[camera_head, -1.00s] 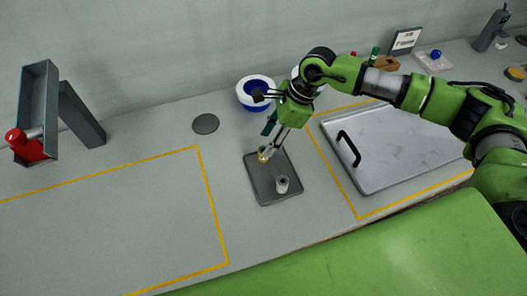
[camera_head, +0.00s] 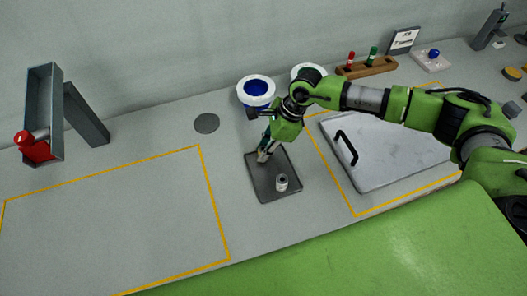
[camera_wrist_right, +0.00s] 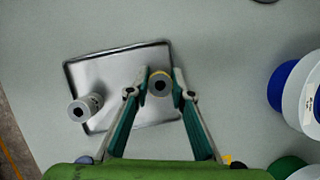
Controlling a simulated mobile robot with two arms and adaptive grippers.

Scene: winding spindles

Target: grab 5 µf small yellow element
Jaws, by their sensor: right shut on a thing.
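The small yellow element (camera_wrist_right: 160,85) is a short grey cylinder with a yellow rim and a dark hole in its top. In the right wrist view it sits between the fingers of my right gripper (camera_wrist_right: 162,77), which is shut on it. In the head view my right gripper (camera_head: 263,156) reaches down at the upper part of the dark metal tray (camera_head: 266,187), and its fingers mostly hide the element. I cannot tell whether the element still touches the tray. My left gripper is not in view.
A flat metal plate with a black handle (camera_head: 347,147) lies to the right. A grey stand with a red part (camera_head: 36,148) is at the far left. The yellow-outlined area (camera_head: 115,220) is bare.

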